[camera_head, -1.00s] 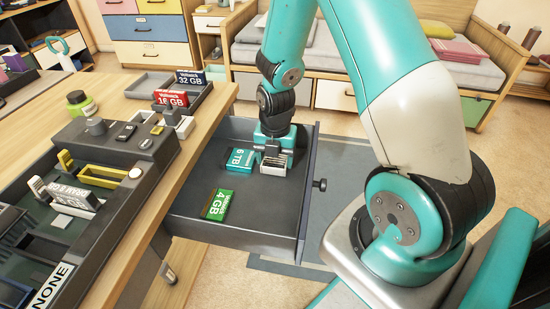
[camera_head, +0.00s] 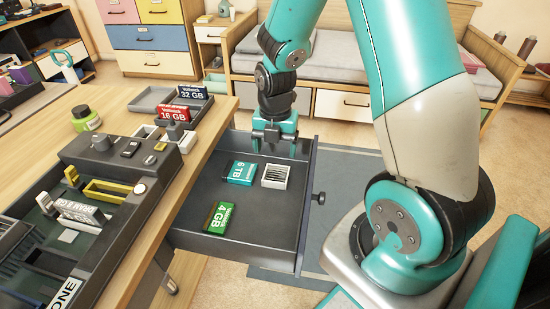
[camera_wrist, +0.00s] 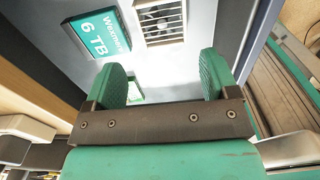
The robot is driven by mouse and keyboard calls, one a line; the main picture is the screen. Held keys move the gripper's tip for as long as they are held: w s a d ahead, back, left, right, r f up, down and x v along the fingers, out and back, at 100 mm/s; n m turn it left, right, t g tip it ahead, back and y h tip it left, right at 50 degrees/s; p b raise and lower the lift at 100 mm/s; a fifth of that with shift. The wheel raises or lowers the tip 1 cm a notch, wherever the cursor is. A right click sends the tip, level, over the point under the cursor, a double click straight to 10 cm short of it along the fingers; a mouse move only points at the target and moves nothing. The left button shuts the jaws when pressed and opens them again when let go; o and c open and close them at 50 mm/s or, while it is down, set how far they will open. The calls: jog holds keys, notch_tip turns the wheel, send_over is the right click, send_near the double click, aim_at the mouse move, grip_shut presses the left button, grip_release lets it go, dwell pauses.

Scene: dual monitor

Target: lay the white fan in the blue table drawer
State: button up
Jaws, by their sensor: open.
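The white fan (camera_head: 276,176) lies flat in the open table drawer (camera_head: 262,226), near its right side. It also shows in the wrist view (camera_wrist: 159,21), beyond my fingertips. My gripper (camera_head: 274,147) is open and empty, above the far part of the drawer and apart from the fan. Its two green fingers (camera_wrist: 165,80) stand apart in the wrist view with nothing between them. The drawer's inside looks dark grey in the head view; its front, with a dark knob, faces right.
A teal 6 TB box (camera_head: 240,173) lies just left of the fan, and a green 4 GB box (camera_head: 219,217) lies nearer the front. The table (camera_head: 205,160) at left bears a dark case (camera_head: 120,170) and memory boxes. A bench (camera_head: 345,80) stands behind.

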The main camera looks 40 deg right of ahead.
jog(key=s+a+r+m+y, duration=0.2)
jog(key=s+a+r+m, duration=0.2)
jog(key=a+r+m, duration=0.6)
jog(key=s+a+r+m+y, duration=0.2)
jog(key=s+a+r+m, duration=0.6)
jog(key=s+a, duration=0.2)
jog(key=s, duration=0.2)
jog(key=shift+s+a+r+m, duration=0.3)
jog(key=shift+s+a+r, duration=0.05)
jog(key=shift+r, duration=0.05)
